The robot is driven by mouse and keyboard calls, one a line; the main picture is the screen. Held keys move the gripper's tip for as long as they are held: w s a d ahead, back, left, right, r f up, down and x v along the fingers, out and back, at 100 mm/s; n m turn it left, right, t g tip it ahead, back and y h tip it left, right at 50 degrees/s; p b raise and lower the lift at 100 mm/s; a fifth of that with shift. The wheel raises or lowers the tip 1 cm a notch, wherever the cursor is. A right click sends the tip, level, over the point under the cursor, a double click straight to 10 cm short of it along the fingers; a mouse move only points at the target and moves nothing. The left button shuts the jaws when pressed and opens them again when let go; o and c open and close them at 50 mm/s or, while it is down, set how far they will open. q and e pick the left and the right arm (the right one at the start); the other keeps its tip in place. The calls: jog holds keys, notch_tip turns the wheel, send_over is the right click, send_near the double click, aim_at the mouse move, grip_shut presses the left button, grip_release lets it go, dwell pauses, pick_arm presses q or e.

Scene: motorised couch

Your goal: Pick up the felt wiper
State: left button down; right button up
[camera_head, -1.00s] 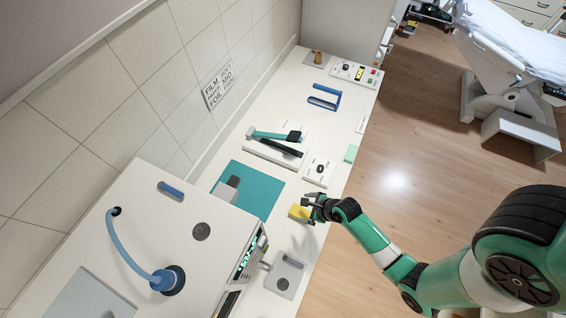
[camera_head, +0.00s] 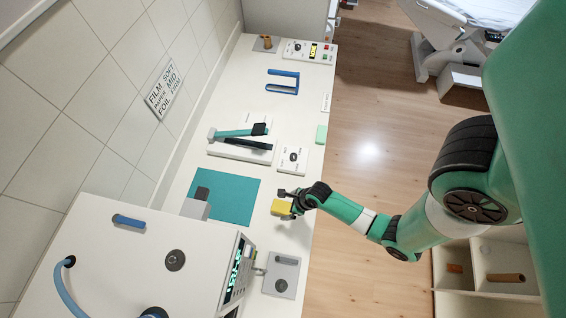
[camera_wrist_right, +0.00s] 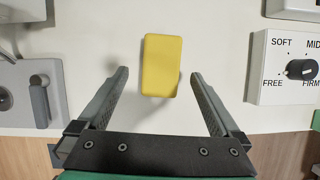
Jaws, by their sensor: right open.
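A yellow block (camera_head: 281,208), which looks like the felt wiper, is on the white counter near its front edge, right of the teal mat. In the wrist view the yellow block (camera_wrist_right: 162,64) is upright in the picture, with its near end between my right gripper's fingertips (camera_wrist_right: 158,76). A clear gap shows on both sides. My right gripper (camera_head: 287,196) is open and empty at the block in the head view. I cannot tell its exact height above the counter. My left gripper is not in view.
A selector knob panel (camera_head: 293,159), also in the wrist view (camera_wrist_right: 284,68), is beside the block. A grey plate with a lever (camera_head: 282,275) is on its other side. A white tray (camera_head: 240,151) holds a teal-and-black tool.

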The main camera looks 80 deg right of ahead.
aim_at(283, 207)
jog(key=b+x, duration=0.1)
jog(key=x, duration=0.3)
jog(key=shift+w+d+f+b, duration=0.15)
jog(key=shift+w+b, duration=0.05)
jog(key=shift+b, duration=0.2)
jog(key=shift+f, duration=0.25)
jog(key=c, duration=1.4)
